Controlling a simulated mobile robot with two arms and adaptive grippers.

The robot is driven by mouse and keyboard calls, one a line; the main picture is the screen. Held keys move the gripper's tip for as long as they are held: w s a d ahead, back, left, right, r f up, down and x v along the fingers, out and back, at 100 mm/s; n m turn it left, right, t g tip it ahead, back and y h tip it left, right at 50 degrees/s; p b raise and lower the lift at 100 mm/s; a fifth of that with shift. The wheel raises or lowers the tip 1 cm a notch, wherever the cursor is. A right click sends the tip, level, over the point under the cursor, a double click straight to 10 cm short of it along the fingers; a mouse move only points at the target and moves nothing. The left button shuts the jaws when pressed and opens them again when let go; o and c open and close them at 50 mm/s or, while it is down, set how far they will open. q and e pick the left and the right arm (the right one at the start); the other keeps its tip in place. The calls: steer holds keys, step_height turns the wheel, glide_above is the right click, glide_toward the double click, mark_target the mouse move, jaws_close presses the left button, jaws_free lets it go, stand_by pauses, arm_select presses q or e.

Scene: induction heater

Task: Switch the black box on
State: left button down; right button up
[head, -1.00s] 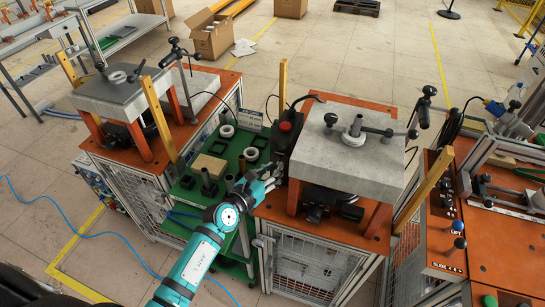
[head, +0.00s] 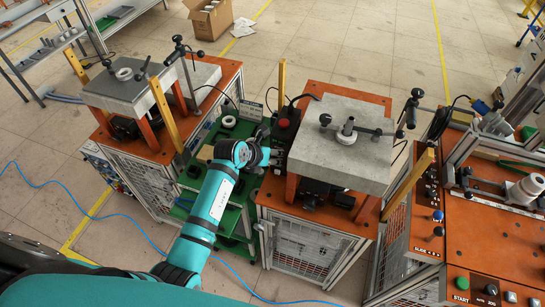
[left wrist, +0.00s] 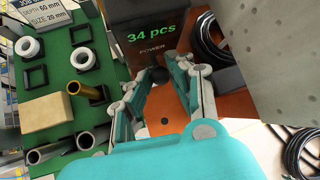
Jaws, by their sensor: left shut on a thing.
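The black box (head: 284,132) with a red button on top stands on the orange table, left of the grey stone block. In the left wrist view its front (left wrist: 155,28) shows a green "34 pcs" readout and the word POWER. A dark round knob (left wrist: 159,74) sits just under that word. My left gripper (head: 270,157) is at the front of the box. In the left wrist view its fingers (left wrist: 160,84) are closed in on either side of the knob and seem to grip it. Their exact contact is partly hidden. My right gripper is out of view.
The grey stone block (head: 345,150) stands close right of the box. The green cart (head: 248,187) on the left holds white rings (left wrist: 82,59), dark tubes, a brass tube (left wrist: 84,90) and a tan block (left wrist: 53,114). Black cable coils (left wrist: 212,40) lie right of the box.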

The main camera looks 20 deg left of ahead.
arm_select(q)
steer(key=shift+w+r+g, duration=0.1)
steer(key=shift+g, duration=0.2)
steer(key=c, duration=1.2)
jaws_free()
steer(key=v, duration=1.2)
steer(key=shift+d, duration=0.1)
